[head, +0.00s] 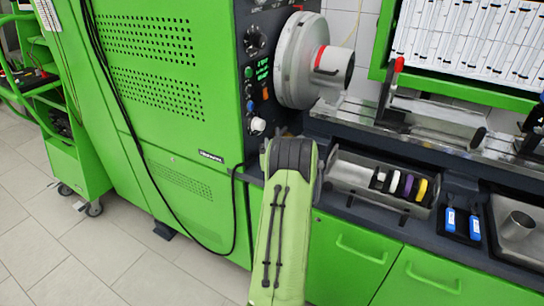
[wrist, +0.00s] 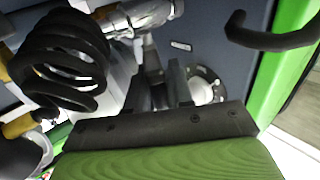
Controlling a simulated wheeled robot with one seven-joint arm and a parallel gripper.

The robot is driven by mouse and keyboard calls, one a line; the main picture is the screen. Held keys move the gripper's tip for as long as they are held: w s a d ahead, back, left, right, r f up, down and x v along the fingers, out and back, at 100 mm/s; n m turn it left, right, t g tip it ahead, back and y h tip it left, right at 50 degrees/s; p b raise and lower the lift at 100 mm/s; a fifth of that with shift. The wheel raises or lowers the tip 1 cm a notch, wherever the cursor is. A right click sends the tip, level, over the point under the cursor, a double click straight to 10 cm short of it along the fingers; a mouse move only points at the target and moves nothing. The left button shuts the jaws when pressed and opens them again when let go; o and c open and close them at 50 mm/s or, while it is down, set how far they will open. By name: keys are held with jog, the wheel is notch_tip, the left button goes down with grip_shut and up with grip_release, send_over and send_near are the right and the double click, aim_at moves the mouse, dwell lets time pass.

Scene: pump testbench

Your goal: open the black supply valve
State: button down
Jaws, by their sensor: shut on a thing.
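My gripper (wrist: 161,78) shows in the wrist view with its two dark fingers close together. It is shut on a small dark part between the fingers, which appears to be the handle of the black supply valve (wrist: 159,97). The fingers cover most of this valve, so its angle cannot be told. A round metal flange (wrist: 207,86) sits just right of the fingers, partly hidden by them. In the head view my green arm hides the gripper and the valve.
A black curved tube (wrist: 268,36) is at upper right. The green test bench (head: 180,120) and a tool rack (head: 345,178) flank my arm.

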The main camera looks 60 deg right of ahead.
jog(key=shift+r+b, duration=0.1)
jog(key=shift+b, duration=0.6)
jog(key=c, duration=1.1)
grip_release()
jog(key=b+v, duration=0.5)
jog(key=v, duration=1)
jog(key=shift+s, duration=0.45)
jog(key=shift+a, duration=0.1)
jog(key=shift+c, duration=0.2)
